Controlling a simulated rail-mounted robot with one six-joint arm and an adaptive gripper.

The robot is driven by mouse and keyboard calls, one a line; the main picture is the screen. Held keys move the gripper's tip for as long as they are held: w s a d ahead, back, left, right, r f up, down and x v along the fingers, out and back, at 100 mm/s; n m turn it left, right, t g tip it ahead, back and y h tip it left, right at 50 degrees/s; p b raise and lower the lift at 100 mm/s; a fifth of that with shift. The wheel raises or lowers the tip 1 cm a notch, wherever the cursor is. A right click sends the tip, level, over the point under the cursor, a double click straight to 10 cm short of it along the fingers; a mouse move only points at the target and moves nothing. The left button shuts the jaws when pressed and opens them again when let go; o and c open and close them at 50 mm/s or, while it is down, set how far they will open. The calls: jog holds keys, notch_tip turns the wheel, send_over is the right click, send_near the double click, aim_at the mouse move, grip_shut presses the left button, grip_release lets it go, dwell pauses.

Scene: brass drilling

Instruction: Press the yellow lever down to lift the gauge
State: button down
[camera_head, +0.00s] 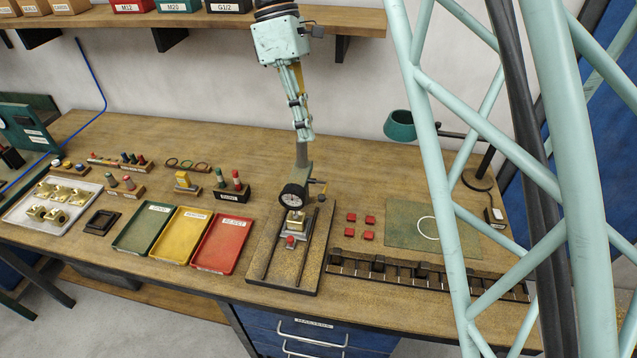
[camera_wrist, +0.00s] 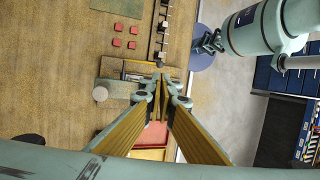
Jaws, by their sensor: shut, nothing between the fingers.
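The round black-rimmed gauge (camera_head: 293,196) is mounted low on a green stand, above a small brass block on a speckled base plate (camera_head: 258,268). A small lever (camera_head: 322,197) sticks out to the right of the gauge head; its end looks yellowish but is tiny. My gripper (camera_head: 304,132) points down just above the stand's column in the head view. In the wrist view, my gripper (camera_wrist: 162,84) has its yellow-faced fingers together at the tips, with nothing between them. The stand's top (camera_wrist: 122,89) shows just left of the fingertips. The lever cannot be made out there.
Green (camera_head: 150,228), yellow (camera_head: 184,236) and red (camera_head: 220,244) trays stand left of the base plate. Several red pads (camera_head: 369,219) and a green mat (camera_head: 400,234) lie to its right. A green lamp (camera_head: 400,126) stands behind. A shelf (camera_head: 200,18) hangs on the wall.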

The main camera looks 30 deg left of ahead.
aim_at(321, 195)
jog(key=shift+f, duration=0.1)
jog(key=shift+x, duration=6.9)
